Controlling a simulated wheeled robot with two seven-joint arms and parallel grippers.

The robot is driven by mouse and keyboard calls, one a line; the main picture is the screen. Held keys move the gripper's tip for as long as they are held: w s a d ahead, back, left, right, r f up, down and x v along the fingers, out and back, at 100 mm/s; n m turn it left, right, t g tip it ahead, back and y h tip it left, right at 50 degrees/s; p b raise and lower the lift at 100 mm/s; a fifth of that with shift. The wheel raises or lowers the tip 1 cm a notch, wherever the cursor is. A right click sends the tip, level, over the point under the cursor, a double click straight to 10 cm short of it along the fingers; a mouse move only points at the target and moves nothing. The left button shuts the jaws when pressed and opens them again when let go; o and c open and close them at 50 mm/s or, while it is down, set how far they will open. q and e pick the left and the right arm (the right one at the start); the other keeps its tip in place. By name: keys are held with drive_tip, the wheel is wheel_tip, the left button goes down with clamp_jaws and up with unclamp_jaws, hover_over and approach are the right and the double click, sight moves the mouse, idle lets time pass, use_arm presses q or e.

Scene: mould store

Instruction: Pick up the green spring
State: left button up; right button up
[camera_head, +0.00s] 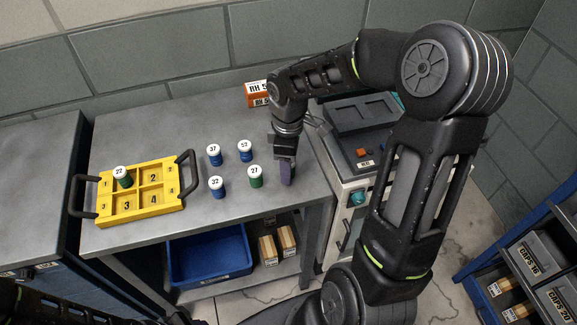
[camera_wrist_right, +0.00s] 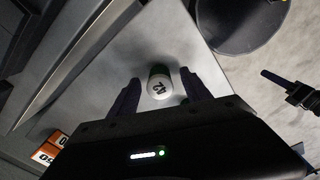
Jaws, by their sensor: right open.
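A green spring with a white top marked 27 (camera_head: 255,177) stands upright on the grey bench, at the front right of a loose group. Another green one, marked 22 (camera_head: 123,177), stands in the upper left compartment of the yellow tray (camera_head: 130,217). My right gripper (camera_head: 287,174) points down just right of the 27 spring. In the right wrist view a capped dark green piece (camera_wrist_right: 159,84) lies between its two open fingers, apart from both. A dark part that looks like my left gripper (camera_wrist_right: 282,84) shows at the right edge; its jaws are unclear.
Blue capped pieces, 37 (camera_head: 214,155), 52 (camera_head: 245,151) and 32 (camera_head: 217,187), stand close left of the green one. An orange box (camera_head: 259,95) is at the back. A cabinet with a grey tray (camera_head: 361,116) adjoins the bench on the right. A blue bin (camera_head: 210,257) sits below.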

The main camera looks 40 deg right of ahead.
drive_tip(key=shift+c, duration=0.6)
clamp_jaws()
idle(0.3)
